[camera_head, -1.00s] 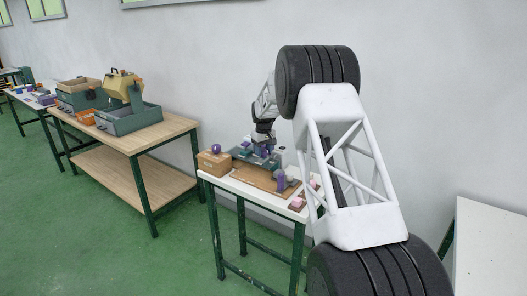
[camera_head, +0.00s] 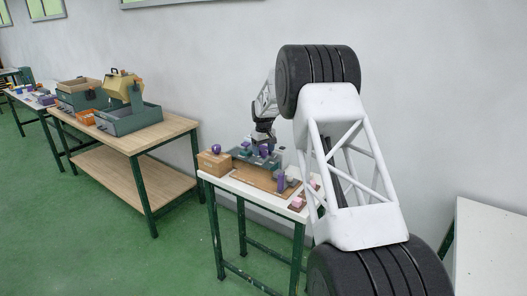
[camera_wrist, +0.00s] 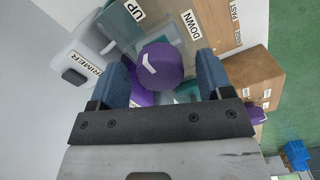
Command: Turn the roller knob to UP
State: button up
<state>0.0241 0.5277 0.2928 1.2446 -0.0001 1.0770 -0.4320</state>
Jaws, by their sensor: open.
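The roller knob (camera_wrist: 160,66) is a round purple knob with a white mark on top. I cannot tell for sure which label the mark points at. An UP label (camera_wrist: 133,11) lies above and left of it in the wrist view, and a DOWN label (camera_wrist: 192,25) above and right. My gripper (camera_wrist: 163,78) is open, its two blue fingers on either side of the knob. Gaps show beside the knob, so the fingers do not appear closed on it. In the head view my gripper (camera_head: 263,146) is small over the machine (camera_head: 243,157).
A PRIMER label (camera_wrist: 86,62) and a dark button (camera_wrist: 74,77) are left of the knob. A tan wooden box (camera_wrist: 255,72) with another purple knob (camera_wrist: 257,114) is at right.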

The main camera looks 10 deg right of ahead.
aim_at(264, 150)
jog(key=shift+r, duration=3.7)
jog(key=shift+s+r, duration=0.25)
jog(key=s+r+m, duration=0.1)
jog(key=s+r, duration=0.4)
jog(key=s, duration=0.7)
jog(key=s+a+r+m+t, duration=0.1)
jog(key=s+r, duration=0.5)
jog(key=s, duration=0.6)
jog(key=s+r, duration=0.5)
jog(key=s, duration=0.7)
jog(key=s+f+m, duration=0.1)
jog(key=s+f, duration=0.1)
jog(key=s, duration=1)
jog(key=s+f+m+t, duration=0.1)
jog(key=s+f, duration=0.2)
jog(key=s, duration=0.9)
jog(key=s+a+f, duration=0.1)
jog(key=s+f, duration=0.2)
jog(key=s, duration=0.9)
jog(key=shift+s+m+t, duration=0.15)
jog(key=shift+m+t, duration=0.15)
jog(key=shift+m, duration=0.1)
